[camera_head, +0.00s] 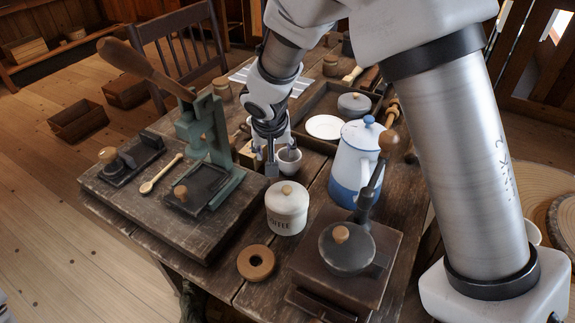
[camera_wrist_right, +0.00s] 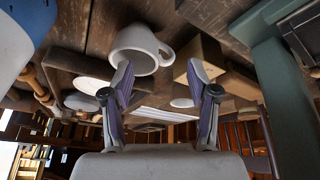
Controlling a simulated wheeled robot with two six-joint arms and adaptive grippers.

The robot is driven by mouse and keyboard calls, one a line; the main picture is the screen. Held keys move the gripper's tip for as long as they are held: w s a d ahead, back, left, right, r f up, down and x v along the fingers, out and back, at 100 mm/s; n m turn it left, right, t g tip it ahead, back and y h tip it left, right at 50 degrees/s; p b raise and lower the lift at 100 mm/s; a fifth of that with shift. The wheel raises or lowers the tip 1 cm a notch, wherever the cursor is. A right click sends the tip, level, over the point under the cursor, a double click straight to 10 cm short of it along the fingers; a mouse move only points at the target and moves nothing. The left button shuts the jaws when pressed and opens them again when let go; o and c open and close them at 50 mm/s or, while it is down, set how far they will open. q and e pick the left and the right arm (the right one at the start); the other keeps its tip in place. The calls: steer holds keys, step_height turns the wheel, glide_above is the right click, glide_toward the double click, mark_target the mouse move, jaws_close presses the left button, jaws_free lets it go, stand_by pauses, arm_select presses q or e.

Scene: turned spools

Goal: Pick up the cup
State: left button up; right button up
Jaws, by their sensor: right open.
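The white cup (camera_head: 289,166) stands on the table between the green press and the blue-and-white pot, partly covered by my right gripper (camera_head: 278,158). In the right wrist view the cup (camera_wrist_right: 136,50) shows its open mouth, with its handle (camera_wrist_right: 164,56) in line with the gap between the fingers. My right gripper (camera_wrist_right: 160,76) is open there, with nothing between its fingers. Its left finger overlaps the cup's lower edge in that picture; I cannot tell whether they touch. My left gripper is not in view.
The green press (camera_head: 222,150) stands left of the cup on a raised board. The blue-and-white pot (camera_head: 354,160) is close on the right. The lidded coffee jar (camera_head: 287,212), a wooden ring (camera_head: 256,262) and a grinder (camera_head: 345,262) are nearer. A white saucer (camera_head: 323,127) lies behind.

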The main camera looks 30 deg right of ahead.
steer(key=b+x, duration=0.1)
steer(key=x, duration=0.4)
steer(key=shift+w+f, duration=0.25)
steer(key=shift+f, duration=0.05)
steer(key=shift+s+r, duration=0.1)
steer(key=shift+r, duration=0.1)
steer(key=shift+c, duration=1.1)
jaws_close()
